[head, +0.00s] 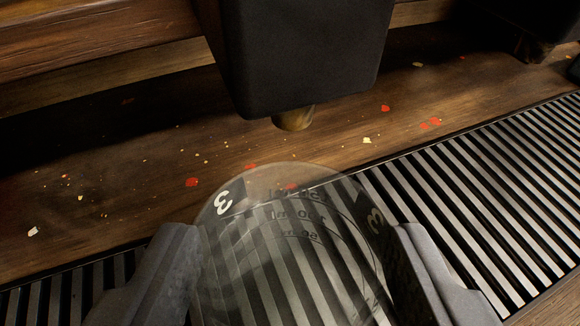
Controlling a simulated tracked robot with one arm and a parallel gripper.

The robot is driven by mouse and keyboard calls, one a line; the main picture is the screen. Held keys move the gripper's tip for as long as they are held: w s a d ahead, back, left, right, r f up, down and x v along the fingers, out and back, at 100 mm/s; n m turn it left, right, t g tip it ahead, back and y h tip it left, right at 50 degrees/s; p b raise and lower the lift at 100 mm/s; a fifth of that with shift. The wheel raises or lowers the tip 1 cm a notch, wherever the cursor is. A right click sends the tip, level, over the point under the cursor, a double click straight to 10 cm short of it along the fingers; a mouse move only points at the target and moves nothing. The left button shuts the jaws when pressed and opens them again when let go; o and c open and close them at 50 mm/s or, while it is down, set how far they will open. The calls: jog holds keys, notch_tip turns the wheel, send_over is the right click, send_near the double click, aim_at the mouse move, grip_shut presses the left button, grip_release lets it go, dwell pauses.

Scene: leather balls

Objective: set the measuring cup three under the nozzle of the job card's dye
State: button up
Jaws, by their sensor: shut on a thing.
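My gripper (298,270) is shut on a clear measuring cup (290,225) marked with a 3. Its two grey fingers are on the left and right sides of the cup. Printed volume marks show through the wall. The cup is at the bottom middle of the head view, over a slatted metal grate. A brass-coloured nozzle (294,119) sticks out below a dark block (302,50), just beyond the cup's far rim in the picture. I cannot tell the gap between cup and grate. No job card or dye label shows.
The slatted grate (480,180) runs from lower left to upper right. Behind it is a wooden surface (120,190) with scattered red and yellow flecks. Another dark block (505,18) hangs at the upper right. A wooden beam (90,40) crosses the upper left.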

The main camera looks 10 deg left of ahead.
aim_at(292, 211)
jog(key=shift+x, duration=0.85)
jog(key=shift+w+a+f+b, duration=0.2)
jog(key=shift+w+f+b, duration=0.25)
jog(key=shift+w+f, duration=0.75)
jog(key=shift+w, duration=0.1)
jog(key=o, duration=1.3)
jog(key=shift+r, duration=0.1)
jog(key=shift+r, duration=0.15)
jog(key=shift+f+p+v, duration=0.2)
jog(key=shift+p+v, duration=0.7)
jog(key=shift+v, duration=5.1)
